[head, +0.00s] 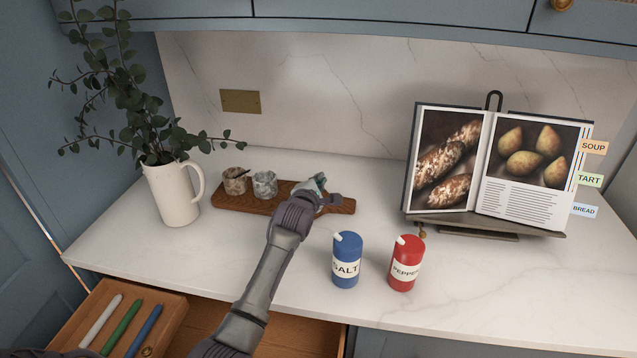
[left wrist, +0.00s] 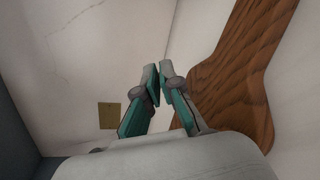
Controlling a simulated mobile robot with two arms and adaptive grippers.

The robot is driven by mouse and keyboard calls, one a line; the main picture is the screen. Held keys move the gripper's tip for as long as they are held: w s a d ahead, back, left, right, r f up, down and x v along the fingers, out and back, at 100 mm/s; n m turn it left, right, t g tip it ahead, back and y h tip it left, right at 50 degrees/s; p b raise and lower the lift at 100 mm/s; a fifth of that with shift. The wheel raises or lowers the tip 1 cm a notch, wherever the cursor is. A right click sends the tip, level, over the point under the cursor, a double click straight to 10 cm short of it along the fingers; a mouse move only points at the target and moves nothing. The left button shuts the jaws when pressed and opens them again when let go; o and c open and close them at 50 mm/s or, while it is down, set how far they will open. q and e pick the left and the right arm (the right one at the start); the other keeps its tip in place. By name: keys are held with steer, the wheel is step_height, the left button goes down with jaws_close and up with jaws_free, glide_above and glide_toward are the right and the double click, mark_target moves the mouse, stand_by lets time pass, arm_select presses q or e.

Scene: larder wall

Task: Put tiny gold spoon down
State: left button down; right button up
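I cannot make out a tiny gold spoon in either view. My left gripper (head: 322,186) is over the right part of the wooden board (head: 240,202) on the counter. In the left wrist view the teal-padded fingertips of my left gripper (left wrist: 158,72) are close together, with a narrow gap between them. I see nothing between them, and a thin thing there could be hidden. The wooden board (left wrist: 236,75) also shows beyond the fingers, to the right. My right gripper is not in view.
A white jug (head: 172,196) with leafy branches is farther left. Blue salt (head: 346,262) and red pepper (head: 406,265) shakers stand right of my arm. A cookbook (head: 530,190) is behind. An open drawer (head: 215,325) is below.

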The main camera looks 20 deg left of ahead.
arm_select(q)
steer(key=shift+d+f, duration=0.1)
steer(key=shift+f, duration=0.15)
steer(key=c, duration=1.3)
jaws_free()
steer(key=shift+s+r, duration=0.15)
steer(key=shift+r, duration=0.1)
steer(key=v, duration=0.7)
steer(key=shift+s+r+b, duration=0.1)
steer(key=shift+b, duration=0.3)
